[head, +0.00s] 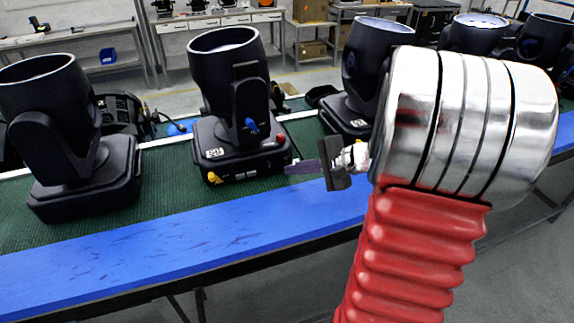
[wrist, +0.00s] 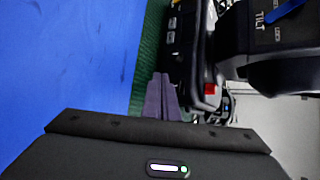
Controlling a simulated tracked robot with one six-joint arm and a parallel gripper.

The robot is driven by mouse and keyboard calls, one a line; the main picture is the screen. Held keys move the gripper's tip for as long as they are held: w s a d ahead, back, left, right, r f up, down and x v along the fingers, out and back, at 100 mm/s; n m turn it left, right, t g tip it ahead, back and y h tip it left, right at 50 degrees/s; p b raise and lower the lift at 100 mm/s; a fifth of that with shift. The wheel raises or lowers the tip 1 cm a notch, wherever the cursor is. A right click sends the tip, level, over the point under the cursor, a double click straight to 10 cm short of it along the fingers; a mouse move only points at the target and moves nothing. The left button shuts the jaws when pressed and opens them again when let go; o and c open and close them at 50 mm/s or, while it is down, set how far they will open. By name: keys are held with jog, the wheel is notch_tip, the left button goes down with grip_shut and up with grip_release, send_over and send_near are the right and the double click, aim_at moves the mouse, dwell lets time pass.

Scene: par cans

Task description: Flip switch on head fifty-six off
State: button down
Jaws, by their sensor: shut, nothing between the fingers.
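A black moving head (head: 228,85) stands on its base in the middle of the head view. Its white label (head: 214,153) is too small to read surely.
Another black head (head: 45,110) stands to the left and one (head: 365,75) to the right, behind my arm. A blue table edge (head: 180,230) runs along the front and is bare. A yellow connector (head: 214,178) sticks out of the middle base.

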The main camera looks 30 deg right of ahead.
jog(key=shift+s+a, duration=0.1)
jog(key=shift+s, duration=0.25)
jog(key=shift+s+r, duration=0.1)
jog(key=shift+s, duration=0.05)
jog(key=shift+s+a+r, duration=0.1)
jog(key=shift+s+a, duration=0.1)
jog(key=shift+s, duration=0.55)
jog(key=shift+s+a+r, duration=0.1)
jog(key=shift+s+a, duration=0.15)
jog(key=shift+s, duration=0.5)
jog(key=shift+s+a+r, duration=0.1)
jog(key=shift+s+a, duration=0.1)
jog(key=shift+s, duration=0.55)
